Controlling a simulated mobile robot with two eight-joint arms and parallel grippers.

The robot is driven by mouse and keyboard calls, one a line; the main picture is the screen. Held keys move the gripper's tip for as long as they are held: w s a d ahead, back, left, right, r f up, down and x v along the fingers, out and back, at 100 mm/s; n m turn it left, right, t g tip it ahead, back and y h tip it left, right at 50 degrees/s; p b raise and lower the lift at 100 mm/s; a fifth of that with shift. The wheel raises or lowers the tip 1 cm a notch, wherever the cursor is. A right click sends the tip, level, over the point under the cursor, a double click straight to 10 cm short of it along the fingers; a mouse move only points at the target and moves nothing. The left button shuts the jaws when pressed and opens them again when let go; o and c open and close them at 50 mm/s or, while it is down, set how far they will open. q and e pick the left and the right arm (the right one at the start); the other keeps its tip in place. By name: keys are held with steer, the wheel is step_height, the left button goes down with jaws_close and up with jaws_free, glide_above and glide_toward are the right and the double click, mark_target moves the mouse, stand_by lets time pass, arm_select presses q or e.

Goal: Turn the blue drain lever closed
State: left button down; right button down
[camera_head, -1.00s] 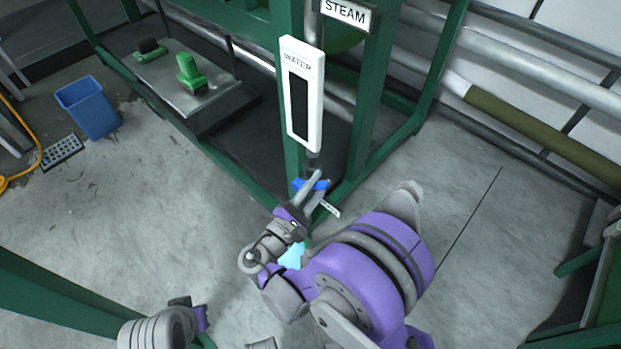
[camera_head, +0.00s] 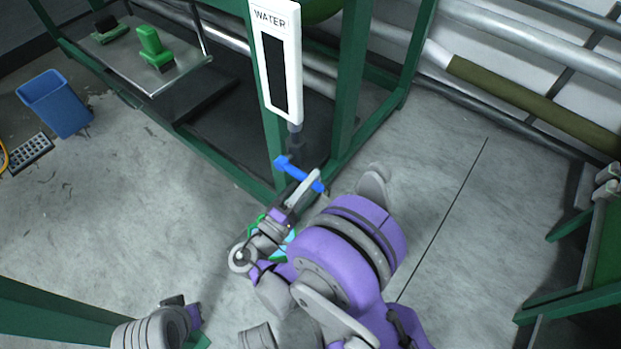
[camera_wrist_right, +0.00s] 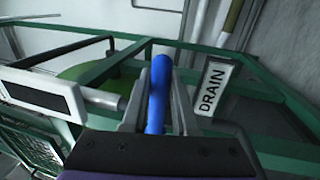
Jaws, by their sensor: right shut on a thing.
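The blue drain lever (camera_head: 284,163) is below the white WATER gauge, at the foot of the green frame post. It slopes down to the right in the head view. My right gripper (camera_head: 308,187) is shut on the lever's lower right part. In the right wrist view the blue lever (camera_wrist_right: 158,92) stands upright between the two grey fingers (camera_wrist_right: 157,115). A white DRAIN sign (camera_wrist_right: 213,88) is just right of the fingers there. Part of my left arm (camera_head: 160,328) shows at the bottom left of the head view; its fingertips do not show.
The WATER gauge (camera_head: 277,62) hangs close above the lever. The green frame post (camera_head: 347,90) and low rails stand around it. A blue bin (camera_head: 56,104) and a floor grate (camera_head: 29,149) are far left. The grey floor to the right is open.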

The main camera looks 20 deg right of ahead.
arm_select(q)
steer(key=shift+f, duration=0.1)
arm_select(e)
steer(key=shift+f+m, duration=0.25)
steer(key=shift+m, duration=0.05)
steer(key=c, duration=0.7)
jaws_free()
arm_select(q)
steer(key=shift+s+a, duration=0.1)
arm_select(e)
steer(key=shift+a, duration=0.1)
